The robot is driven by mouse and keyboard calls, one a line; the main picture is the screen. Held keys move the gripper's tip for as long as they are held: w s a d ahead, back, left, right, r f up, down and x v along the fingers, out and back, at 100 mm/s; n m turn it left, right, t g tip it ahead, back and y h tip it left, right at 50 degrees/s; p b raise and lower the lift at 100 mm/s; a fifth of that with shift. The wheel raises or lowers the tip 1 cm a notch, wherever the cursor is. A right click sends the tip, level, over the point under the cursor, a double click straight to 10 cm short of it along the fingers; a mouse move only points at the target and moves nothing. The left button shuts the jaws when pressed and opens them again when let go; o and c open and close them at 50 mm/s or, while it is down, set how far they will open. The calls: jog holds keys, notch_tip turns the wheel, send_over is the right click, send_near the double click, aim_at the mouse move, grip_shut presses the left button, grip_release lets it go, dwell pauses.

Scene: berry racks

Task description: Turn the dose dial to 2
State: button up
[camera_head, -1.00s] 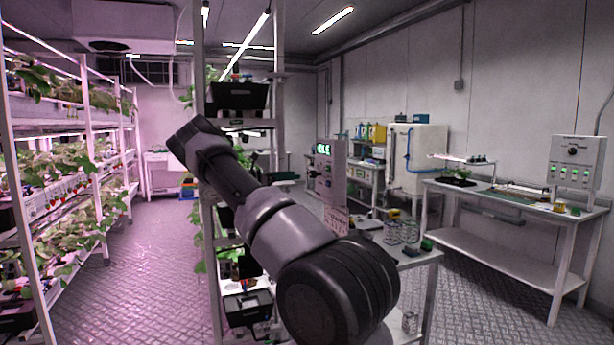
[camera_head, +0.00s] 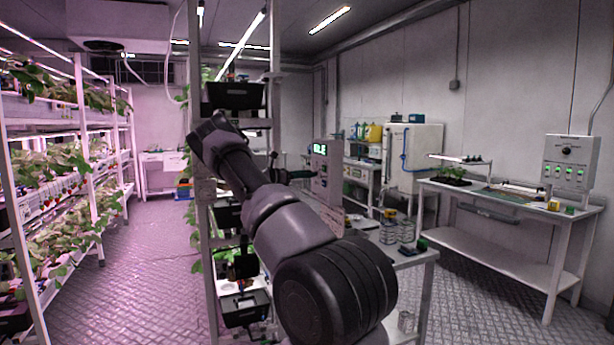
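A grey upright panel (camera_head: 328,178) with a green lit display (camera_head: 320,149) stands near the middle, seen at a steep angle. Its front is too foreshortened for me to make out a dial. A second grey control box (camera_head: 571,162) on the right has a round black knob (camera_head: 566,151) and several green lit switches. I cannot read a number at the knob or tell which unit has the dose dial. My arm rises from the bottom middle toward the upper left. A small dark shape left of the display panel may be my gripper, but its fingers cannot be made out.
Plant racks (camera_head: 84,150) line the left side, and a post stands behind my arm. A bench (camera_head: 395,262) with wire baskets (camera_head: 389,230) stands right of my arm. A white table (camera_head: 500,196) stands at the right. Floor is clear between them.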

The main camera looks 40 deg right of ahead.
grip_shut()
jog(key=shift+m, duration=0.3)
jog(key=m, duration=0.8)
jog(key=shift+s+a+f+m, duration=0.1)
jog(key=shift+m, duration=0.3)
jog(key=m, duration=1)
jog(key=shift+f, duration=0.1)
jog(key=shift+m, duration=0.3)
